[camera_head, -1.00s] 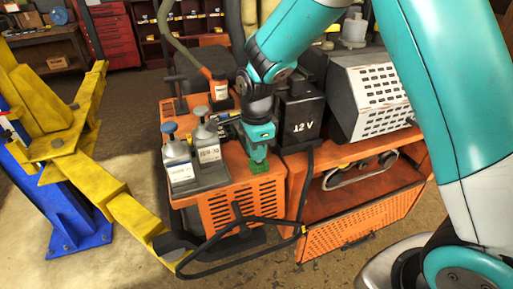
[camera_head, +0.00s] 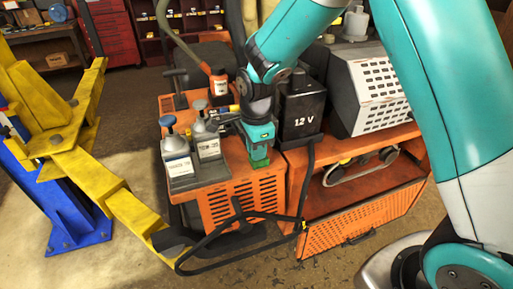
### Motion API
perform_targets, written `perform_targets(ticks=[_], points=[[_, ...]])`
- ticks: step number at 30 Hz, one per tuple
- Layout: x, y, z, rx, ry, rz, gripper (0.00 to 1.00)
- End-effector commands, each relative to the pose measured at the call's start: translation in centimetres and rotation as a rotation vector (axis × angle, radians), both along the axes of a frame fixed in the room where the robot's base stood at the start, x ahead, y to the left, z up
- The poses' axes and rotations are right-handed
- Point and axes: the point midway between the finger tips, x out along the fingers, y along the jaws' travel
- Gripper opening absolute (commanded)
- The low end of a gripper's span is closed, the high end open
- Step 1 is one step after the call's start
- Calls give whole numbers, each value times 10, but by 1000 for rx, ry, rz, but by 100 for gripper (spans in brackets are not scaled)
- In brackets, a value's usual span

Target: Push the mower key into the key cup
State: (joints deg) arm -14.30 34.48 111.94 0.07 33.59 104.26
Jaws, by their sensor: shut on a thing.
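My gripper (camera_head: 258,152) points down over the front part of the orange mower (camera_head: 215,205), just right of the two pale bottles. It is shut on a small green piece (camera_head: 259,164), which I take to be the mower key. The piece shows only as a thin strip below the jaws, close to the mower's top. I cannot make out the key cup apart from it, nor tell how deep the key sits.
A black 12 V box (camera_head: 302,112) stands close right of my gripper. Two pale bottles (camera_head: 177,166) stand in a grey tray at left. A black cable (camera_head: 228,232) loops across the front. A yellow lift arm (camera_head: 130,212) reaches in from the left.

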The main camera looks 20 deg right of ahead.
Motion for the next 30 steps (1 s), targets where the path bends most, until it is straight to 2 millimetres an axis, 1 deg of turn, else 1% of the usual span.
perform_targets(ticks=[3, 4, 5, 6, 7, 8, 16, 20, 23, 26, 30], points=[[0, 0, 0, 0, 0, 0, 0], [0, 0, 0, 0, 0, 0, 18], [0, 0, 0, 0, 0, 0, 25], [0, 0, 0, 0, 0, 0, 34], [0, 0, 0, 0, 0, 0, 41], [0, 0, 0, 0, 0, 0, 46], [0, 0, 1, 0, -1, 0, 46], [1, 0, 10, 1, -3, 0, 46], [1, 0, 26, 2, -7, 0, 46], [2, 0, 49, 2, -9, 0, 46], [1, 0, 86, 2, -8, 0, 46]])
